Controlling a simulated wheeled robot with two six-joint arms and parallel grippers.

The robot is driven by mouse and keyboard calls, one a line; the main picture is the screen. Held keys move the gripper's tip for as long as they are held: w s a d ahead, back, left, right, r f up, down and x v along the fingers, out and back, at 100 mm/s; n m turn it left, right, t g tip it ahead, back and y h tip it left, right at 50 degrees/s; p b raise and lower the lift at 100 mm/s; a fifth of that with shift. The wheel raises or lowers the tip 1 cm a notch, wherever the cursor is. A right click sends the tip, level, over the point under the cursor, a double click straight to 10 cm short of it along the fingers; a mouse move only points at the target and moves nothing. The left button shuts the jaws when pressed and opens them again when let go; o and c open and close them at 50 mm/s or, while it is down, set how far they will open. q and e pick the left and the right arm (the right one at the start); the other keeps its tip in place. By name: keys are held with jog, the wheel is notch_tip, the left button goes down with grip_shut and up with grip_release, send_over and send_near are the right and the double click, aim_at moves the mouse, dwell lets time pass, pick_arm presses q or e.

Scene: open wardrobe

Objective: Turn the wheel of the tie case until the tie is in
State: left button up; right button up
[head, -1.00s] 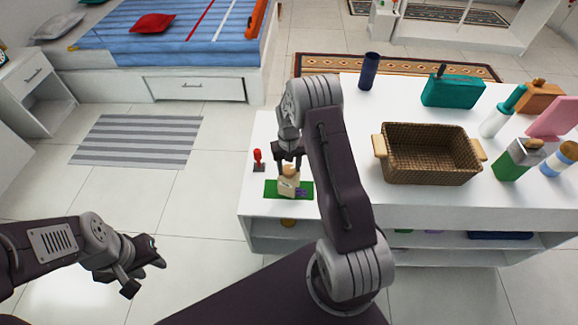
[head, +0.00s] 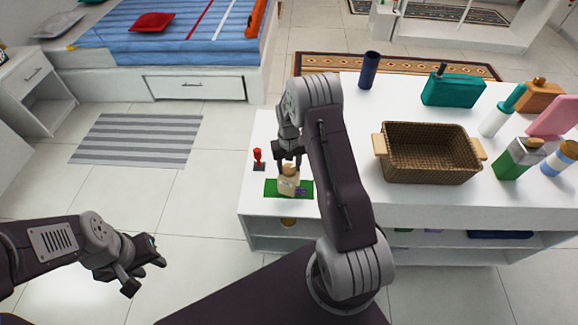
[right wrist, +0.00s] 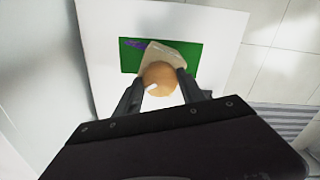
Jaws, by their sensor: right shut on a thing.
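The tie case (head: 288,186) is a small cream box standing on a green mat (head: 272,187) near the left end of the white table. Its round tan wheel (right wrist: 160,78) is on top, between the fingers of my right gripper (head: 288,162). That gripper (right wrist: 158,88) comes down from above and is shut on the wheel. A small purple piece, which looks like the tie (head: 301,190), shows at the right side of the case on the mat. It also shows beside the case in the right wrist view (right wrist: 133,44). My left gripper (head: 145,270) hangs empty over the floor, its fingers apart.
A wicker basket (head: 428,153), a dark blue cylinder (head: 369,71), a teal box (head: 454,88) and several bottles stand to the right.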

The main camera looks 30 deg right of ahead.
aim_at(289, 168)
jog(key=o, duration=1.4)
notch_tip(289, 168, up, 9)
jog(key=shift+p, duration=0.55)
jog(key=shift+f+p, duration=0.1)
jog(key=shift+p, duration=1.1)
notch_tip(289, 168, down, 9)
jog(key=shift+r+b, duration=0.1)
jog(key=shift+b, duration=0.25)
